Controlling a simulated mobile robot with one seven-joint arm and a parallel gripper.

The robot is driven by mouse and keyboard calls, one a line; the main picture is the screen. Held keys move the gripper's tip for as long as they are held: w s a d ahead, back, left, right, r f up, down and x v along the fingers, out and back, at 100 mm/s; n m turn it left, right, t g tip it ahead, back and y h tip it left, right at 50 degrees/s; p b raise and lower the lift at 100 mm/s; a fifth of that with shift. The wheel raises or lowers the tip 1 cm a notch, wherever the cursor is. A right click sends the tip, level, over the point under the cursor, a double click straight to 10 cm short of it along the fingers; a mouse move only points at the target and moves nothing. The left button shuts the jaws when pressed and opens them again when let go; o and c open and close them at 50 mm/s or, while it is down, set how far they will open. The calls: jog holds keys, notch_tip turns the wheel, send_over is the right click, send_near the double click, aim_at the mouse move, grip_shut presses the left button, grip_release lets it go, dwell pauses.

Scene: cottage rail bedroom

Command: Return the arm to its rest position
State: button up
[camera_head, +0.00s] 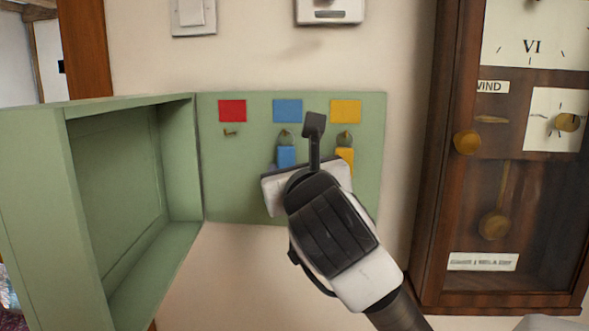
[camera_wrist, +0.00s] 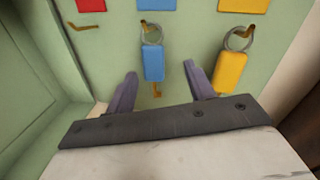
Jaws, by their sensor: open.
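My gripper (camera_wrist: 160,92) is open, its two dark fingers spread apart with nothing held between them. In the wrist view a blue key tag (camera_wrist: 153,63) hangs by a ring from a hook, just beyond and between the fingertips. I cannot tell whether a finger touches it. A yellow key tag (camera_wrist: 229,71) hangs from the hook to the right, beyond the right finger. In the head view my gripper (camera_head: 313,130) covers part of the green key board (camera_head: 235,185), with the blue tag (camera_head: 286,156) and yellow tag (camera_head: 345,157) partly showing behind it.
The green cabinet door (camera_head: 105,190) stands open to the left. The hook (camera_head: 230,133) under the red square (camera_head: 232,111) is empty. A wooden clock case (camera_head: 430,190) stands close on the right. A light switch (camera_head: 193,15) is above. Bare wall (camera_head: 240,270) lies below the board.

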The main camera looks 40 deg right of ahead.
jog(key=b+v, duration=0.2)
jog(key=v, duration=0.7)
jog(key=shift+s, duration=0.15)
